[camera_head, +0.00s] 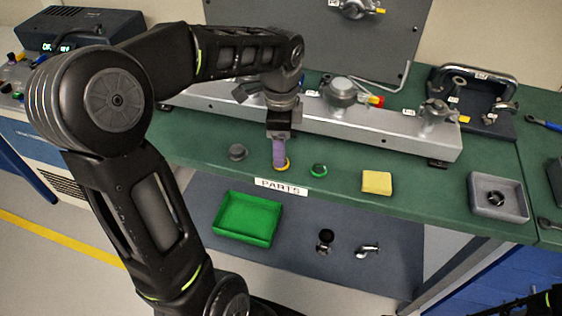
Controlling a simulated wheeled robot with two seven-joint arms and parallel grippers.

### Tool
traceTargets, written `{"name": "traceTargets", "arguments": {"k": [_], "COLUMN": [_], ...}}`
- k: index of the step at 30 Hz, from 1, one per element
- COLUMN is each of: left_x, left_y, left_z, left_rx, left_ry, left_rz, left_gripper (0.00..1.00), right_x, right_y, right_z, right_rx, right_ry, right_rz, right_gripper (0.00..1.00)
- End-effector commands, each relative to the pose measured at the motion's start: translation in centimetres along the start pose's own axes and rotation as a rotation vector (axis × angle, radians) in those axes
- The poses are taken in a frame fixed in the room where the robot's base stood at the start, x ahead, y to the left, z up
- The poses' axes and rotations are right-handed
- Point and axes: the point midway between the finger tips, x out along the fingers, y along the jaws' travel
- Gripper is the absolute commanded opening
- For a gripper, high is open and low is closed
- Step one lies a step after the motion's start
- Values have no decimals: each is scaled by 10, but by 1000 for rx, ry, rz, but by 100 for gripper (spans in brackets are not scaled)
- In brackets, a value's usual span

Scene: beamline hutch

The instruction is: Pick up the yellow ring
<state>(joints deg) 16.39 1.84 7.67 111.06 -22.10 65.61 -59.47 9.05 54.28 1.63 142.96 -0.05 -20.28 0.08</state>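The yellow ring (287,166) lies on the green bench top just behind the white PARTS label. My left gripper (280,166) points down over it, and its purple-grey finger part covers much of the ring. The fingertips are at or just above the ring; I cannot tell whether they touch it. The fingers overlap from this angle, so their opening is hidden. Part of my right arm shows at the bottom right corner, but I see no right fingertips there.
A green ring (319,170) and a dark grey disc (237,152) lie on either side. A yellow block (377,182) and a grey tray (497,209) stand further right. A metal rail (390,134) runs behind. A green bin (248,218) sits on the lower shelf.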

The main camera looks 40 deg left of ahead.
Motion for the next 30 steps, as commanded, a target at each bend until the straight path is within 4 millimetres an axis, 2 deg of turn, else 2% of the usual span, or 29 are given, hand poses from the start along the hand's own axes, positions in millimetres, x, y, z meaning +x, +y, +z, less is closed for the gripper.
{"name": "traceTargets", "arguments": {"k": [6, 9, 27, 30], "left_x": [32, 41, 42, 42], "left_y": [0, 0, 0, 0], "left_z": [0, 0, 0, 0], "left_rx": [0, 0, 0, 0], "left_ry": [-2, -1, 0, 0], "left_rz": [4, 3, 0, 0], "left_gripper": [62, 62, 62, 56], "right_x": [-6, -6, -6, -6], "right_y": [-2, -2, -2, -2], "right_z": [1, 1, 1, 1], "right_rx": [1, 2, 2, 2], "right_ry": [-2, -2, -2, -2], "right_rz": [2, 2, 2, 2], "right_gripper": [36, 36, 36, 36]}}
